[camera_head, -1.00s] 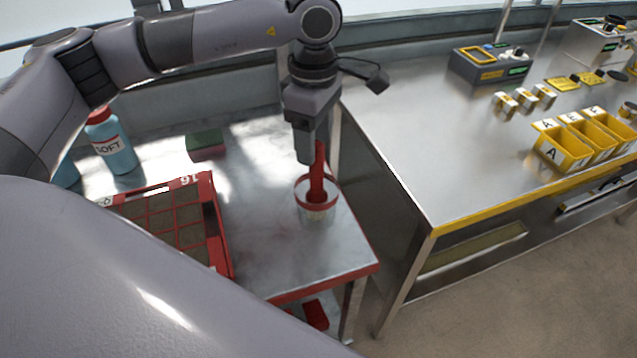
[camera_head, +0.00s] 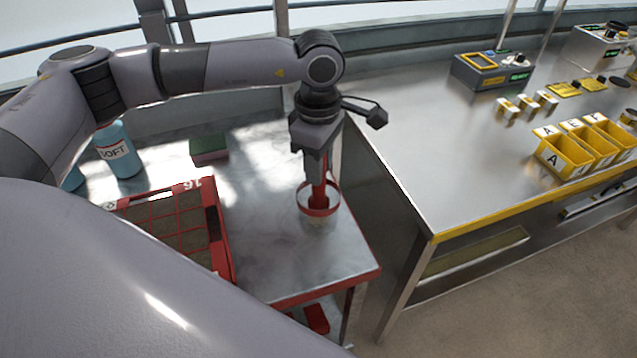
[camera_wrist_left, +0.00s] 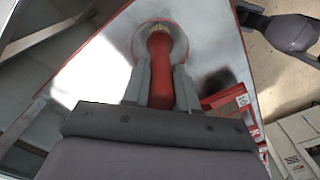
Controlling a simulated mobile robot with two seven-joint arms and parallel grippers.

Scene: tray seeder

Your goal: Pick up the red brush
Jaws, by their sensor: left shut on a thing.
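The red brush (camera_head: 318,197) stands upright in a round holder with a red rim (camera_head: 334,209) near the right edge of the metal table. My left gripper (camera_head: 316,176) points down over the holder and is shut on the upper part of the brush handle. In the left wrist view the red brush (camera_wrist_left: 160,70) lies between the two fingers of my left gripper (camera_wrist_left: 161,84), and its lower end is inside the round holder (camera_wrist_left: 180,45). The bristles are mostly hidden by the holder. My right gripper is not in view.
A red tray (camera_head: 222,235) with dark square cells stands left of the holder. A blue bottle (camera_head: 119,160) and a green and red block (camera_head: 208,148) stand further back. A second metal table (camera_head: 430,150) with yellow bins (camera_head: 562,155) is at the right, across a gap.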

